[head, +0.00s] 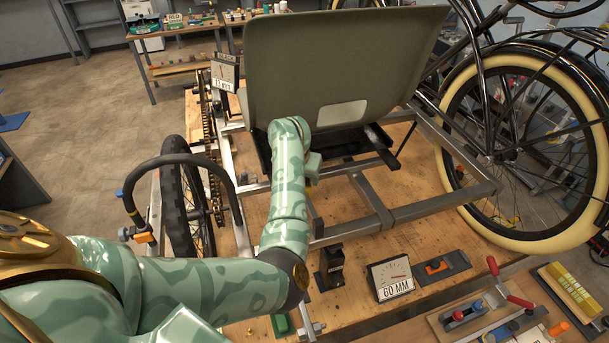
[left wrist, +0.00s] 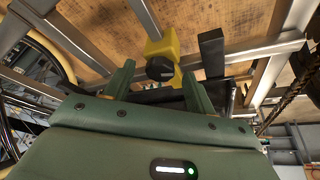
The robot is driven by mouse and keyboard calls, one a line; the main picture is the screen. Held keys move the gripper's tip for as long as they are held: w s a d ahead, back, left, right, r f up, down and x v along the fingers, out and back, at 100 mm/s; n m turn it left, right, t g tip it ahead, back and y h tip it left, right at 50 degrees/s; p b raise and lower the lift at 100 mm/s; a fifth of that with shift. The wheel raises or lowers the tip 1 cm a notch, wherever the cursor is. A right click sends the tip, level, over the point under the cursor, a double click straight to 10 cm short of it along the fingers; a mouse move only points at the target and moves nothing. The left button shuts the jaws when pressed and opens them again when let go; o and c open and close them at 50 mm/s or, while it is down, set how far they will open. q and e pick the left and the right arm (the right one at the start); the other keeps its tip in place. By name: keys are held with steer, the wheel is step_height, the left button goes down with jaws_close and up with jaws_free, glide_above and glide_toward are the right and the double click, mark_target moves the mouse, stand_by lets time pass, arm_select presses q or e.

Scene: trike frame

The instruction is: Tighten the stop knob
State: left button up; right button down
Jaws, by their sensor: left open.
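The stop knob (left wrist: 160,68) is black and round with a slot-like mark, on a yellow block (left wrist: 158,42) in the left wrist view. My left gripper (left wrist: 158,86) is open, its two green fingers spread with the knob between and just beyond them in the picture. I cannot tell whether either finger touches it. In the head view my left arm reaches under the front of the grey-green seat (head: 340,60). The left gripper's fingertips and the knob are hidden there. My right gripper is in neither view.
The metal trike frame (head: 420,208) surrounds the reach area on a wooden bench. A curved black handle (head: 172,160) stands left of my arm. A gauge sign reading 60 MM (head: 391,278) and a tool tray (head: 490,312) sit at front right.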

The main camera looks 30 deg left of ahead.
arm_select(q)
steer(key=shift+w+f, duration=0.15)
steer(key=shift+f, duration=0.05)
steer(key=shift+r, duration=0.1)
steer(key=shift+c, duration=0.2)
steer(key=c, duration=0.9)
